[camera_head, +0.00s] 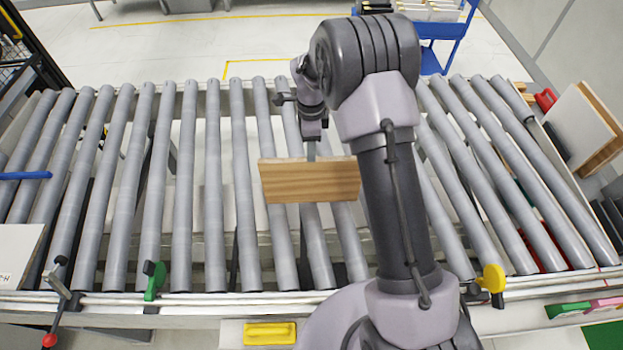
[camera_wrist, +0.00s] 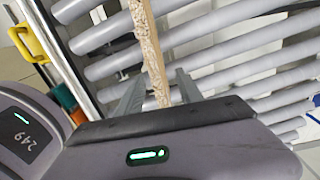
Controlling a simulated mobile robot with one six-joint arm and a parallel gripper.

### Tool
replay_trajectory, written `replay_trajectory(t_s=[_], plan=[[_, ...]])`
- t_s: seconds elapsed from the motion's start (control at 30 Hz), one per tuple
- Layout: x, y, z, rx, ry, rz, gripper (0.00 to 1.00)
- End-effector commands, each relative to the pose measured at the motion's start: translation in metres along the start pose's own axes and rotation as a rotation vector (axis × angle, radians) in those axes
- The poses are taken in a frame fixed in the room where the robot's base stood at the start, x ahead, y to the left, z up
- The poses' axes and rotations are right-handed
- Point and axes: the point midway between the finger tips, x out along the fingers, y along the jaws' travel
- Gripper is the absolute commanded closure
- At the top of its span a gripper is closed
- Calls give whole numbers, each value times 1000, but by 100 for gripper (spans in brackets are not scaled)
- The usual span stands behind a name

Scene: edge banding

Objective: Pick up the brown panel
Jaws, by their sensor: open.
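The brown panel (camera_head: 310,184) has wood grain and stands on edge over the roller conveyor, with its broad face toward the head camera. My gripper (camera_head: 311,150) is directly above and behind its top edge, pointing down. In the wrist view the panel's rough, chipboard-like edge (camera_wrist: 152,50) runs between the two fingers of my gripper (camera_wrist: 160,88). The fingers are apart, one on each side of the edge, with a gap visible at least on the left. Whether the panel's bottom touches the rollers is hard to tell.
The roller conveyor (camera_head: 182,200) fills the middle, with clear rollers left of the panel. Several boards (camera_head: 580,125) lean at the right. A white panel (camera_head: 18,250) is at the left edge. Green (camera_head: 153,280) and yellow (camera_head: 491,279) clamp-like parts sit on the front rail.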

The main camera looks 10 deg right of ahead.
Motion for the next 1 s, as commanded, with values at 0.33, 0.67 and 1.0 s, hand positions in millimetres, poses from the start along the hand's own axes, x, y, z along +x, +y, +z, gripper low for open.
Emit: replay_trajectory(t_s=[0.33, 0.67, 1.0], plan=[[54, 8, -3, 0, 0, 1, 56], [64, 8, -2, 0, -1, -1, 64], [64, 8, -2, 0, -1, -1, 100]])
